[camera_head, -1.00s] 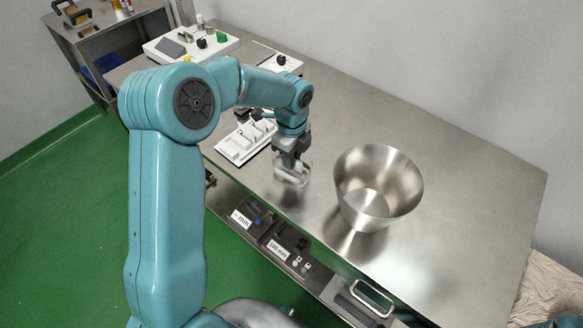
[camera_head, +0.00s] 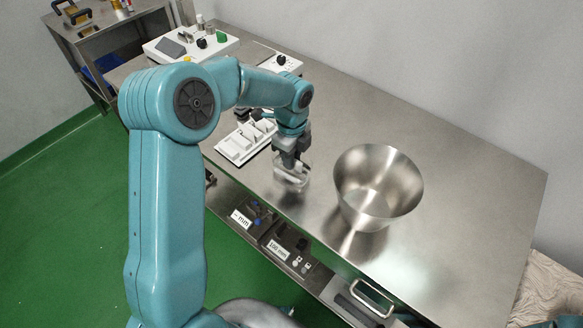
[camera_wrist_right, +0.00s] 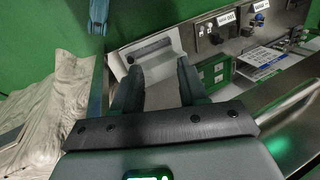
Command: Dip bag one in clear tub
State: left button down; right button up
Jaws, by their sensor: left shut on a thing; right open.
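The clear tub (camera_head: 304,184) stands near the front edge of the steel table, left of a steel bowl. My left gripper (camera_head: 291,166) points down over the tub, with its fingertips at or within the tub's mouth. It is shut on a small pale thing, likely bag one, which is mostly hidden by the fingers and the tub wall. I cannot tell whether the bag touches the tub's bottom. My right gripper (camera_wrist_right: 158,78) is open and empty in the right wrist view, with its fingers apart in front of a pale drawer front.
The wide steel bowl (camera_head: 351,190) stands right of the tub. A white compartment tray (camera_head: 236,151) lies behind and left of the gripper. White devices (camera_head: 160,49) stand at the far left. The table's right side is clear. Labelled panels (camera_head: 280,249) sit below the front edge.

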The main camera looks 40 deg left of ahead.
pick_arm(q)
jog(key=shift+r, duration=0.15)
jog(key=shift+r+p, duration=2.25)
jog(key=shift+r, duration=0.4)
notch_tip(320, 180, up, 5)
jog(key=p, duration=0.4)
